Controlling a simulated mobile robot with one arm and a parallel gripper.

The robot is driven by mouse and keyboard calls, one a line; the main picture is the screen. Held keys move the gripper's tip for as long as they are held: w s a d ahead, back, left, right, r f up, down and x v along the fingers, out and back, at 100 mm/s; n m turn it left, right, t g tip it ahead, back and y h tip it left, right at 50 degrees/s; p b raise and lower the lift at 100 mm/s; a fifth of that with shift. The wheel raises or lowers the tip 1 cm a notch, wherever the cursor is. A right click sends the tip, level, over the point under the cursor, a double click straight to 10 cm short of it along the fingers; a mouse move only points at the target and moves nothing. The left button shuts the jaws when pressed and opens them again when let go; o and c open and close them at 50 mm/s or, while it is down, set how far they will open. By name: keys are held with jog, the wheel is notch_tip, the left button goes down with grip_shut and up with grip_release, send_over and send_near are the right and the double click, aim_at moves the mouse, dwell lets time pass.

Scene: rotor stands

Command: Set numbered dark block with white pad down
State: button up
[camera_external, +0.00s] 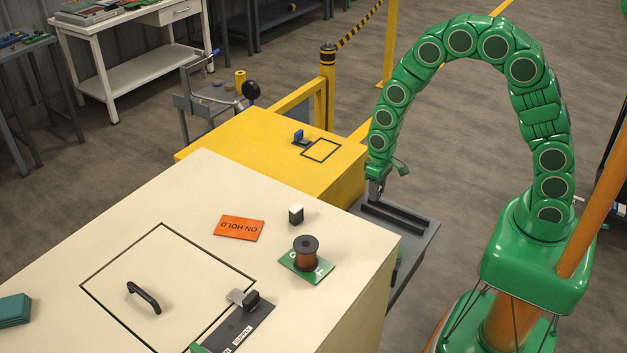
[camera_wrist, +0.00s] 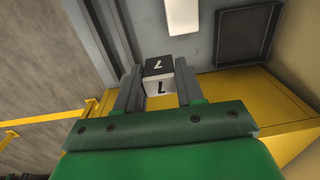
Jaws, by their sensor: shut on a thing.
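The numbered block (camera_wrist: 158,67), with a dark face and a white part both marked 7, sits between the two fingers of my gripper (camera_wrist: 157,80) in the wrist view. My gripper is shut on it. In the external view my gripper (camera_external: 375,192) points down near the back end of the grey shelf (camera_external: 415,250), beside the yellow cabinet. The held block cannot be made out there. Whether its underside touches a surface cannot be told. Another small dark block with a white top (camera_external: 296,214) stands on the cream cabinet top.
The cream cabinet top (camera_external: 200,195) carries an orange ON HOLD card (camera_external: 239,228), a copper spool (camera_external: 306,254) on a green card, and a black handle (camera_external: 143,297). The yellow cabinet (camera_external: 270,145) stands behind. The wrist view shows a dark square recess (camera_wrist: 247,40) and a white pad (camera_wrist: 182,16).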

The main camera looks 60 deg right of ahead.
send_near(413, 246)
jog(key=w+a+r, duration=0.2)
jog(key=w, duration=0.3)
jog(key=shift+w+f, duration=0.1)
jog(key=shift+f, duration=3.8)
jog(key=shift+f, duration=0.1)
jog(key=o, duration=1)
jog(key=shift+o, duration=0.2)
